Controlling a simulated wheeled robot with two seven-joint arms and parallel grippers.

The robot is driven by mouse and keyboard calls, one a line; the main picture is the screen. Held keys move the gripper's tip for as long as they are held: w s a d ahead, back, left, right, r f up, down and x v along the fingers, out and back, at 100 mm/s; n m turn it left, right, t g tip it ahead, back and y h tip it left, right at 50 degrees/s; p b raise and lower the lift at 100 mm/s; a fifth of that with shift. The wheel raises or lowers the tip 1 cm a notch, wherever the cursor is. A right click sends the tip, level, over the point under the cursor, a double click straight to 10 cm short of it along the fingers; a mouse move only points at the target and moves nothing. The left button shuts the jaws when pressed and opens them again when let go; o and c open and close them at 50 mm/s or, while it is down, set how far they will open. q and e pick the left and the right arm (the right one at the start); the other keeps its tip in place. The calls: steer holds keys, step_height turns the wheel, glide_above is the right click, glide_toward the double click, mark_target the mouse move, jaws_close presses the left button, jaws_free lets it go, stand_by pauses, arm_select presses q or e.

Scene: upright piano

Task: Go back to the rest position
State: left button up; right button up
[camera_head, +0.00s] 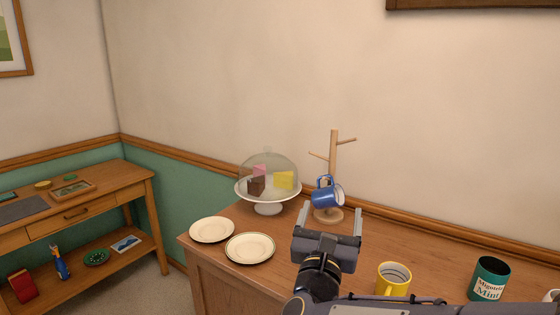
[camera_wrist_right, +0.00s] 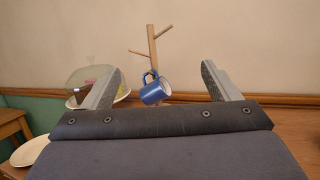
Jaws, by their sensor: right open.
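My right gripper (camera_head: 328,222) is open and empty above the wooden cabinet top, in front of the mug tree (camera_head: 334,150). In the right wrist view its two fingers (camera_wrist_right: 160,82) stand wide apart with nothing touching them. A blue mug (camera_head: 323,193) hangs tilted on the wooden mug tree, beyond the fingers; it also shows between them in the right wrist view (camera_wrist_right: 154,92). My right arm comes in from the bottom right of the head view. My left gripper is not in view.
A glass-domed cake stand (camera_head: 268,207) stands left of the mug tree. Two plates (camera_head: 212,230) (camera_head: 250,248) lie at the cabinet's left edge. A yellow mug (camera_head: 393,279) and a green tin (camera_head: 490,279) stand at the right. A side table (camera_head: 100,184) stands at the left.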

steer(key=s+d+f+m+g+y, duration=0.4)
steer(key=s+f+m, duration=0.3)
steer(key=s+m, duration=0.35)
steer(key=s+d+f+m+g+y, duration=0.25)
steer(key=s+f+m+g, duration=0.4)
steer(key=s+m, duration=0.4)
steer(key=s+d+f+m+g+y, duration=0.3)
steer(key=s+d+f+m+g, duration=0.35)
steer(key=m, duration=0.65)
step_height(320, 180, down, 11)
steer(key=a+t+b, duration=0.2)
steer(key=b, duration=0.9)
step_height(320, 180, up, 21)
steer(key=p, duration=2.1)
steer(key=shift+s+p, duration=0.3)
steer(key=shift+s, duration=0.15)
